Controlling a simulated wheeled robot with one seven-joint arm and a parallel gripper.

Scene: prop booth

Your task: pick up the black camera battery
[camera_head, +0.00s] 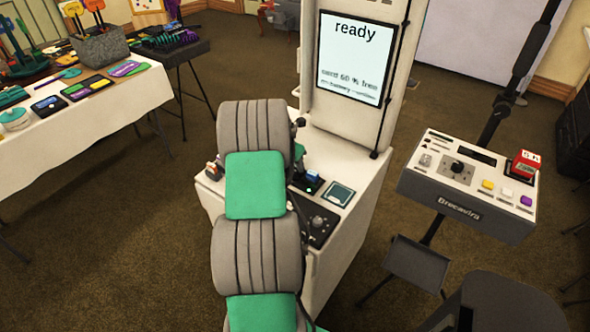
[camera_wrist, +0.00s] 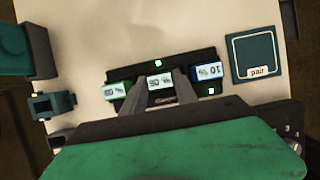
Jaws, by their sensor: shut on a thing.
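My gripper (camera_wrist: 159,90) is shut on the middle battery (camera_wrist: 160,82), which has a pale percent label and looks dark at its edges. This is the black camera battery as far as I can tell. It is in line with the dark charger (camera_wrist: 203,82); whether it is seated or raised a little, I cannot tell. A green-edged battery (camera_wrist: 117,90) is left of my fingers and a blue battery (camera_wrist: 208,71) right of them. In the head view the blue battery (camera_head: 313,176) shows beside my arm, which hides my gripper and the black battery.
A teal pad marked "pair" (camera_wrist: 254,58) lies right of the charger on the white kiosk top. A screen (camera_head: 352,60) reading "ready" stands behind it. A control box (camera_head: 470,190) stands at right, and a table (camera_head: 85,100) with props at left.

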